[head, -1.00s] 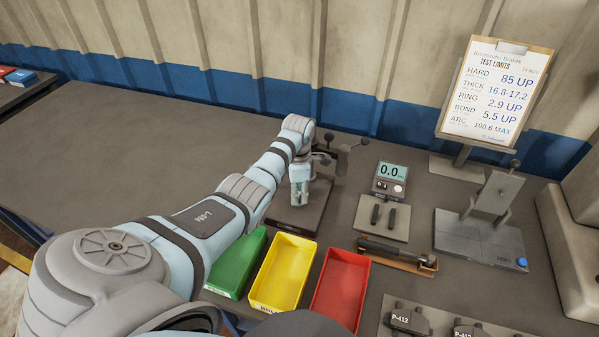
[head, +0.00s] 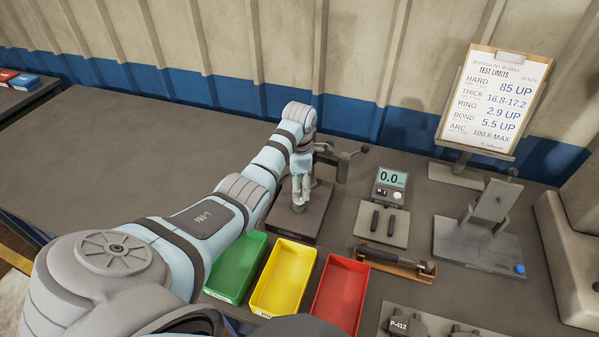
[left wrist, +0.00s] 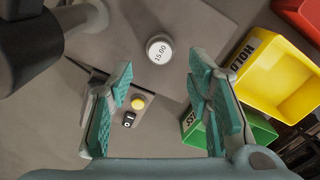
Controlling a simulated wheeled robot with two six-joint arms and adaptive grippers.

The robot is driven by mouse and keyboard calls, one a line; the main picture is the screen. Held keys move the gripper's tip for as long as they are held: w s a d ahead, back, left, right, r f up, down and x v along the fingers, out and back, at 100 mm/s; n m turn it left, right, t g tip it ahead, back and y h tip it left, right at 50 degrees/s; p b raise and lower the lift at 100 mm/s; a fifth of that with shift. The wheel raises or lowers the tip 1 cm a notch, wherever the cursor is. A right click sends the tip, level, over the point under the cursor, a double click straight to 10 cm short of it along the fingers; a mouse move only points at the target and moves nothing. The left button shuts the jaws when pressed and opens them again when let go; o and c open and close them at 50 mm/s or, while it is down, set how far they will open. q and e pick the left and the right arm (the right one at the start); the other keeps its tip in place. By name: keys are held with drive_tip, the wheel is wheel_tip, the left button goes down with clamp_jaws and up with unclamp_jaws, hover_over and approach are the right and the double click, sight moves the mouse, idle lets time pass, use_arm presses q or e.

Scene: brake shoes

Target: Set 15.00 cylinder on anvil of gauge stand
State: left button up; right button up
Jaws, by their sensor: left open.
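The 15.00 cylinder (left wrist: 159,48) is a small grey cylinder with a white labelled top. It stands upright on the flat grey base of a stand in the left wrist view. In the head view the cylinder (head: 299,208) shows just below my left gripper (head: 300,185). My left gripper (left wrist: 160,105) is open and empty, its teal fingers apart and clear of the cylinder. The stand (head: 317,213) has a flat base and dark-knobbed upper parts behind my gripper. A dark round part (left wrist: 20,45) hangs at the upper left of the left wrist view. I cannot tell which part is the anvil.
Green (head: 237,266), yellow (head: 284,275) and red (head: 340,293) bins stand in front of the stand. A digital meter (head: 391,183), a tool on a wooden rest (head: 398,262) and another fixture (head: 480,240) lie to the right. The bench's left side is clear.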

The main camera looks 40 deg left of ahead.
use_arm(q)
wheel_tip(320, 180, up, 7)
drive_tip(key=shift+f, duration=0.2)
idle(0.4)
